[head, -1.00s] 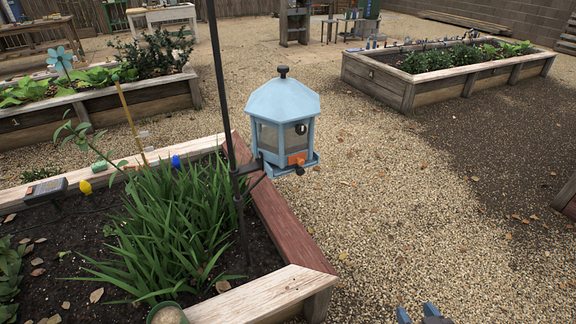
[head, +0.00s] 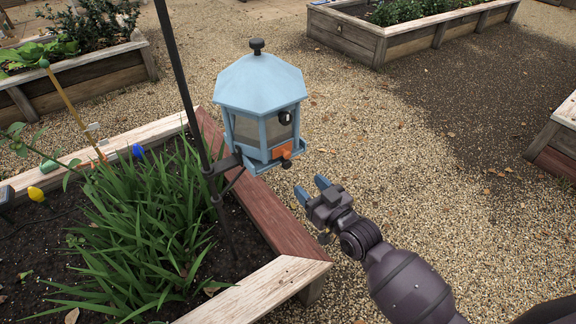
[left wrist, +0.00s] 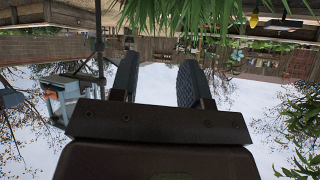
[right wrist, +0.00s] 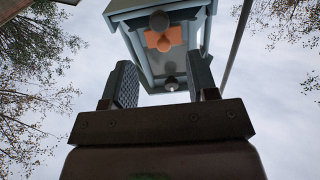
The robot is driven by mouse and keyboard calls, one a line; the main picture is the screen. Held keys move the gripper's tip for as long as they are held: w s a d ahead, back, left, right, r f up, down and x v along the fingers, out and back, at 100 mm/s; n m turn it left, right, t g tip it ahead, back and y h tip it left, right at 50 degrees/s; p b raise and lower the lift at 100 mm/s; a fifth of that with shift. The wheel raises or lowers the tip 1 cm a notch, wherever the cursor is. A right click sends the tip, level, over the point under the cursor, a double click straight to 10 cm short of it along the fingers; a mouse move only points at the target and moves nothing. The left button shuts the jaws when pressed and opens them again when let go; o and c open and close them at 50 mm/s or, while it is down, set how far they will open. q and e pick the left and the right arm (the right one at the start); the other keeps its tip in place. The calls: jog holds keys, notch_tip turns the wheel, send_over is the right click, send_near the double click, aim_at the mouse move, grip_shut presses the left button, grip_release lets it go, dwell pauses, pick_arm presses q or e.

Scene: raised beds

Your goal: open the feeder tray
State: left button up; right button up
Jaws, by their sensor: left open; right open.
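The blue feeder (head: 260,108) hangs on a bracket from a dark pole in the head view. Low on its near side is an orange tray front (head: 284,149) with a dark knob (head: 287,163). My right gripper (head: 312,190) is open and empty, just below and right of the knob, apart from it. In the right wrist view the feeder (right wrist: 165,50) shows beyond the open fingers (right wrist: 165,85), with the orange part (right wrist: 163,39) and a round knob (right wrist: 159,20). My left gripper (left wrist: 157,80) is open and empty in the left wrist view; the head view does not show it.
The dark pole (head: 180,70) rises from a raised bed with long green leaves (head: 150,225). The bed's wooden rim (head: 255,205) runs beneath the feeder. Open gravel (head: 400,130) lies to the right. Another raised bed (head: 400,45) stands behind.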

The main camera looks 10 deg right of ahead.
aim_at(288, 165)
jog(key=x, duration=0.8)
jog(key=shift+w+a+b, duration=0.1)
jog(key=shift+w+b, duration=0.1)
jog(key=shift+b, duration=0.15)
grip_shut()
